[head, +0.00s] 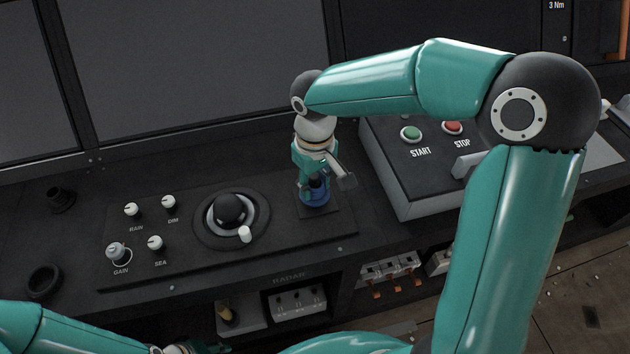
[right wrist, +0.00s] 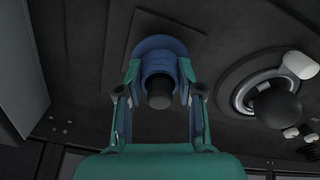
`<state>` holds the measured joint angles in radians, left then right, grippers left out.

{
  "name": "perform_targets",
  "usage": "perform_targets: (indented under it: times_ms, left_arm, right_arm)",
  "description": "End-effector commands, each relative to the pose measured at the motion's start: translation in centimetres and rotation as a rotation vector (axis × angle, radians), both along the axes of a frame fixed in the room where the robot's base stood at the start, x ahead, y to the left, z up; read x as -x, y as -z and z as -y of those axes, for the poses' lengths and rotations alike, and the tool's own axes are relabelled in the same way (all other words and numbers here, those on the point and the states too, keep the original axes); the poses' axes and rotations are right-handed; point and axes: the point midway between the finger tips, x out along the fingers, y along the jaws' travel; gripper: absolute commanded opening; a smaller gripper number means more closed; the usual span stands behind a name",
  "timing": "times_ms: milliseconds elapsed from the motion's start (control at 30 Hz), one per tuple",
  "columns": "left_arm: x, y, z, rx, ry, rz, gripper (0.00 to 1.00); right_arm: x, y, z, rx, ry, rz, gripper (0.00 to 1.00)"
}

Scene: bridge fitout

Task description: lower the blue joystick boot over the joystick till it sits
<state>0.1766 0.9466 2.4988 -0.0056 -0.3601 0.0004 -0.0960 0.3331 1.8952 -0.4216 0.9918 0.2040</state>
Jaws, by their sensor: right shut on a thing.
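The blue joystick boot (head: 316,198) is low over the square dark plate (head: 337,213) on the console. In the right wrist view the ribbed boot (right wrist: 153,46) is around the joystick, whose dark knob (right wrist: 160,95) sticks out through its top. Its wide rim is close to the plate; I cannot tell whether it touches all round. My right gripper (head: 314,186) points down and is shut on the boot, with one finger on each side in the right wrist view (right wrist: 159,76). My left gripper (head: 205,348) is only partly visible at the bottom edge, its fingers unclear.
Left of the boot are a black trackball (head: 230,208) in a ring and several white knobs (head: 131,210). To the right stands a raised box with green (head: 411,133) and red (head: 453,127) buttons. A loose-looking black ring (head: 44,281) lies far left.

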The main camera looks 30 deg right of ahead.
Motion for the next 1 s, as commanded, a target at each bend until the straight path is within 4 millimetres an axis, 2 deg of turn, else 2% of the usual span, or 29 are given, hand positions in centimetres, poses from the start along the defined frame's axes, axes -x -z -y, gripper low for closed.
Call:
perform_targets:
  times_ms: [600,900,933,1000]
  left_arm:
    - [0.0,1.6,0.0,0.0,0.0,0.0,0.4]
    - [0.0,1.6,0.0,0.0,0.0,0.0,0.4]
    - [0.0,1.6,0.0,0.0,0.0,0.0,0.4]
    - [0.0,1.6,0.0,0.0,0.0,0.0,0.4]
  right_arm:
    - [0.0,2.0,0.0,0.0,0.0,0.0,0.03]
    - [0.0,2.1,0.0,0.0,0.0,0.0,0.03]
    - [0.0,2.1,0.0,0.0,0.0,0.0,0.42]
    - [0.0,2.1,0.0,0.0,0.0,0.0,0.53]
